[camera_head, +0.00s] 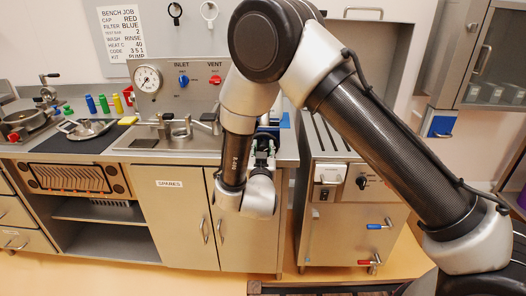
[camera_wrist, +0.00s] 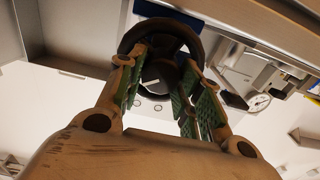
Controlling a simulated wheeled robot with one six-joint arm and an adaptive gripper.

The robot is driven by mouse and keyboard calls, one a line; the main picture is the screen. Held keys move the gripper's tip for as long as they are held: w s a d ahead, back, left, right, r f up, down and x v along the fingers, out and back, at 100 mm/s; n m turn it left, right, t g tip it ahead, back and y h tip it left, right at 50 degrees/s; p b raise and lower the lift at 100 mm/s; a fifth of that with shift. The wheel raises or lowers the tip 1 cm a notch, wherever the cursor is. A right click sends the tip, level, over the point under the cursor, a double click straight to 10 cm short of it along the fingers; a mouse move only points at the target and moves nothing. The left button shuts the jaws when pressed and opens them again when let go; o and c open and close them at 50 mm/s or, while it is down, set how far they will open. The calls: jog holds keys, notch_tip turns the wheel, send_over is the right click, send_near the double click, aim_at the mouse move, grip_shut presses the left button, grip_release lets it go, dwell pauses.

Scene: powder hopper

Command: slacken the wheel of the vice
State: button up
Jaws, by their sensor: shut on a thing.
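The vice shows as a blue body (camera_head: 285,121) at the right end of the bench, mostly hidden behind my arm in the head view. Its wheel is a dark round ring with a thick hub (camera_wrist: 160,27), seen close up in the wrist view. My gripper (camera_wrist: 162,72) has its two green-padded fingers on either side of the wheel's hub and is shut on the wheel. In the head view my gripper (camera_head: 263,150) is at the bench's front edge, partly hidden by my wrist.
A steel cabinet (camera_head: 352,222) with levers and a knob stands close to the right of my gripper. The spares cupboard (camera_head: 183,222) is below left. A sink (camera_head: 180,132), gauge (camera_head: 148,79) and coloured bottles (camera_head: 104,104) are on the bench further left.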

jog(key=shift+n, duration=0.3)
jog(key=n, duration=0.4)
jog(key=shift+a+r+n, duration=0.15)
jog(key=shift+n, duration=1.45)
jog(key=shift+w, duration=0.1)
jog(key=shift+r, duration=0.1)
jog(key=o, duration=0.8)
jog(key=shift+o, duration=1.1)
jog(key=shift+w, duration=0.1)
jog(key=shift+f+n, duration=0.25)
jog(key=shift+n, duration=0.05)
